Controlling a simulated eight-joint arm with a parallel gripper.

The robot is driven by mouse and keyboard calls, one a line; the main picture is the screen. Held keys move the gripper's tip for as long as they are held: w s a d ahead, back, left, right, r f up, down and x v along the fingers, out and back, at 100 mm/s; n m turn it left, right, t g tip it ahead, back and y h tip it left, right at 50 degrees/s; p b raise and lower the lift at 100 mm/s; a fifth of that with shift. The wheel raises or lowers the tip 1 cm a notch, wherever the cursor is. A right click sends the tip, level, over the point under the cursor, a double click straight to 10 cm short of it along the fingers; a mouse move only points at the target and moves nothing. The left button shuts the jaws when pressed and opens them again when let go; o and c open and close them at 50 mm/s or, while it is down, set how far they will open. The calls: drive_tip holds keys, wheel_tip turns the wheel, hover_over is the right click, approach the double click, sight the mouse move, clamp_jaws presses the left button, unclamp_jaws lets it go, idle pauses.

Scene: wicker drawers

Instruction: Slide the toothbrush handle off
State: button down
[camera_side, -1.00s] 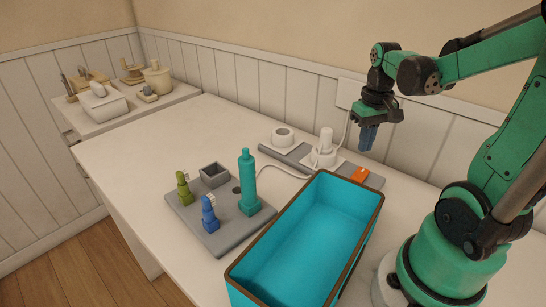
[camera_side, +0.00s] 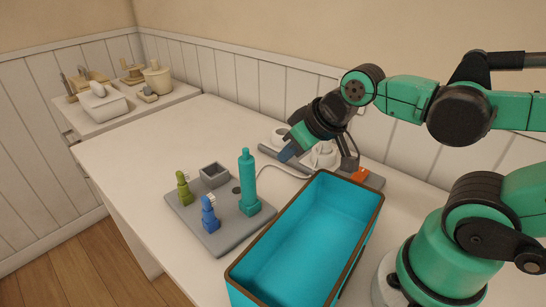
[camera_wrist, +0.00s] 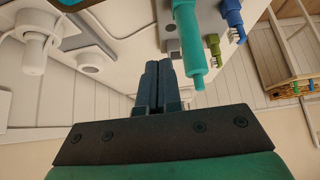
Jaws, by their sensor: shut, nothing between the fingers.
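The white toothbrush handle (camera_wrist: 33,54) stands on its white charging base (camera_wrist: 42,18), at the left of the wrist view. In the side view my gripper hides the handle, and only part of the charging base (camera_side: 323,160) shows. My gripper (camera_side: 287,156) is tilted, with its fingers pointing down and left, left of the charging base and in front of it in the picture. In the wrist view its fingers (camera_wrist: 158,68) are together and hold nothing. The handle is clear of the fingers there.
An open teal bin (camera_side: 345,205) stands in front. An orange switch (camera_side: 359,174) and a white ring (camera_side: 278,136) flank the charger.

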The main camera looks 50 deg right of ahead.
sight(247, 159)
drive_tip(key=c, duration=1.1)
unclamp_jaws()
drive_tip(key=o, duration=0.4)
drive_tip(key=shift+w+a+r+g, duration=0.1)
drive_tip(key=shift+w+r+g, duration=0.1)
drive_tip(key=shift+g, duration=0.1)
drive_tip(key=shift+c, duration=0.2)
drive_tip(key=o, duration=0.3)
drive_tip(key=w+a+g, duration=0.1)
drive_tip(key=w+a+n+g, duration=0.1)
drive_tip(key=g, duration=0.1)
drive_tip(key=w+r+g, duration=0.1)
drive_tip(key=w, duration=0.1)
drive_tip(key=shift+w+a+r+n+g, duration=0.1)
drive_tip(key=shift+a+n+g, duration=0.2)
drive_tip(key=shift+a+g, duration=0.1)
drive_tip(key=shift+o, duration=0.2)
drive_tip(key=shift+w+a+f+g, duration=0.2)
drive_tip(key=shift+w+a+g, duration=0.35)
drive_tip(key=shift+g, duration=0.25)
drive_tip(key=shift+w+f, duration=0.1)
drive_tip(key=shift+f, duration=2.75)
drive_tip(key=shift+c, duration=0.2)
clamp_jaws()
